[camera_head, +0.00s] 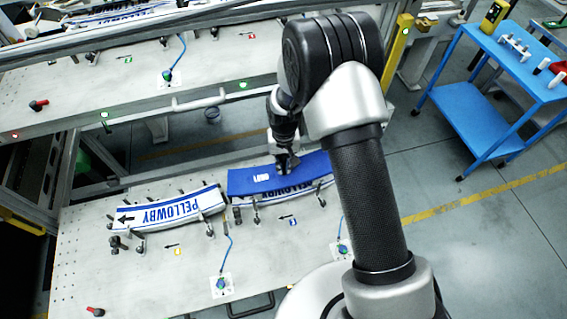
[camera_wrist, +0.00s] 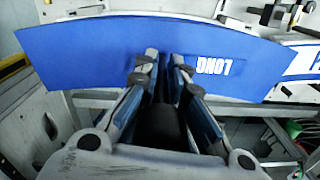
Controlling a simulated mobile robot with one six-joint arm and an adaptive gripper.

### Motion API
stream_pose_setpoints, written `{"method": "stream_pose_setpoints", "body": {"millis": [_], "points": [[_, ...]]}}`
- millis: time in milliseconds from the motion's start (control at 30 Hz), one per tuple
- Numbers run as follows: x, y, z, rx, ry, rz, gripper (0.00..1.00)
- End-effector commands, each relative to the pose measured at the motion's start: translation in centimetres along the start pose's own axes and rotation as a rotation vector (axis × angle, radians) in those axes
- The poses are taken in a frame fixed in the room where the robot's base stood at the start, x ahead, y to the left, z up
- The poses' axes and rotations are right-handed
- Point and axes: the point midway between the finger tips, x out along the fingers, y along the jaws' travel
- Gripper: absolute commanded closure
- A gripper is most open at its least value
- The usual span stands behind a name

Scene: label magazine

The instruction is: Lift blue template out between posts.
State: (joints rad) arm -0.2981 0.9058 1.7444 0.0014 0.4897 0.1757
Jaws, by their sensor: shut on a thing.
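The blue template (camera_head: 245,183) is a curved flat sheet over the right-hand stack of PELLOWBY labels (camera_head: 300,191) in the head view. In the wrist view the template (camera_wrist: 85,58) spans most of the top and bears the white word LONG. My gripper (camera_head: 284,167) is at the middle of the template. Its two fingers (camera_wrist: 164,66) are shut on a raised part of it, largely hidden between them. Dark posts (camera_head: 237,213) stand along the stack's near edge. The far posts are mostly hidden. I cannot tell how far the template is above the labels.
A second PELLOWBY label stack (camera_head: 168,211) lies between posts to the left. Blue-tipped cables (camera_head: 221,284) stand on the near bench (camera_head: 130,277). A far bench (camera_head: 130,93) with a handle rail (camera_head: 198,100) lies behind. A blue cart (camera_head: 480,125) stands at right.

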Motion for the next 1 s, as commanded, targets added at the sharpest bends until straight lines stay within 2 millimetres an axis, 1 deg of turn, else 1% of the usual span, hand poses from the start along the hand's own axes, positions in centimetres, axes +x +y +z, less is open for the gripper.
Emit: {"method": "stream_pose_setpoints", "body": {"millis": [100, 1000], "points": [[-0.8, 0.0, -0.1, 0.000, 0.002, 0.000, 1.00], [-5.0, 0.0, 0.0, 0.000, 0.001, 0.000, 1.00]]}}
